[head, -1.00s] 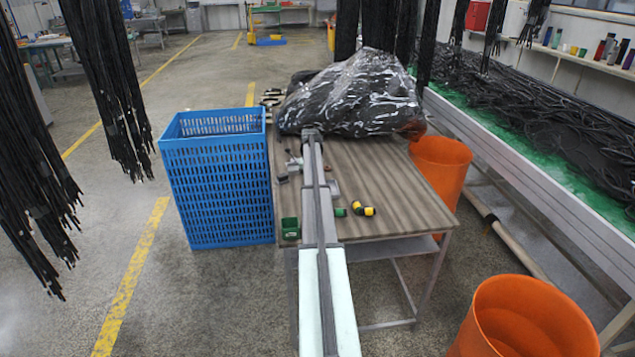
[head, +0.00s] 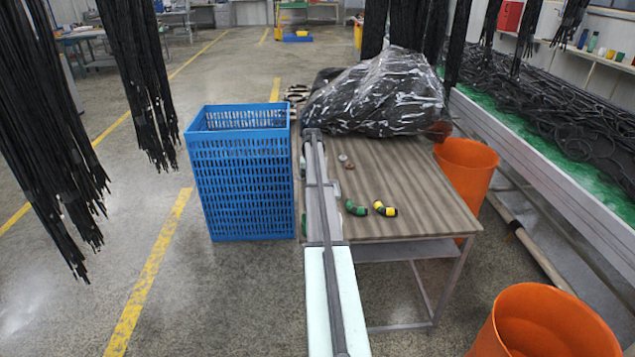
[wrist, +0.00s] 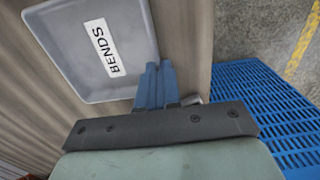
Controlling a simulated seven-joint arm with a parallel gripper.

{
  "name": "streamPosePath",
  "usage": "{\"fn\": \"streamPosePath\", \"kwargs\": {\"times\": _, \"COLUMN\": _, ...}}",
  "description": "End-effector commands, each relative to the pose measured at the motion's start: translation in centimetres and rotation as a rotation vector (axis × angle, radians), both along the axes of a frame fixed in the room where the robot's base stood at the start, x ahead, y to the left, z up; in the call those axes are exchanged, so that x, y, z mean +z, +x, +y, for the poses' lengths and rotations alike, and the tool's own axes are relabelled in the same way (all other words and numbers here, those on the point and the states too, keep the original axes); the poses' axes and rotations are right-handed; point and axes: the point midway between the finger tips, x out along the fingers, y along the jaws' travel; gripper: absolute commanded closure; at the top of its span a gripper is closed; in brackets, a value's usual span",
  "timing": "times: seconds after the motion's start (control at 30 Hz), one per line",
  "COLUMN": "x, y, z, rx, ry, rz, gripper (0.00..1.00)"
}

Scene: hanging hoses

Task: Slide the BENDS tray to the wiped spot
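The grey BENDS tray (wrist: 100,45) lies on the striped wooden table in the wrist view, its white label (wrist: 104,48) facing up. My gripper (wrist: 161,66) has its blue fingers together, with nothing seen between them. The fingertips are at the tray's rim near its lower right corner; I cannot tell whether they touch it. In the head view my arm covers most of the tray and the fingertips. I cannot make out the wiped spot in either view.
A green-and-black piece (head: 356,207) and a yellow-and-black piece (head: 385,208) lie on the table (head: 420,195) right of my arm. A plastic-wrapped black bundle (head: 380,95) fills its far end. A blue crate (head: 240,175) stands close on the left. The table's right part is clear.

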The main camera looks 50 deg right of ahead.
Motion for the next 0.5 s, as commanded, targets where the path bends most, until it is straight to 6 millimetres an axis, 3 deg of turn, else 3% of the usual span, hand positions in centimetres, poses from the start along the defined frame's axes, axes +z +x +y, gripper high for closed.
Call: {"fn": "streamPosePath", "kwargs": {"times": 0.5, "x": 0.01, "y": 0.40, "z": 0.51, "rx": 0.000, "ry": 0.000, "rz": 0.000, "gripper": 1.00}}
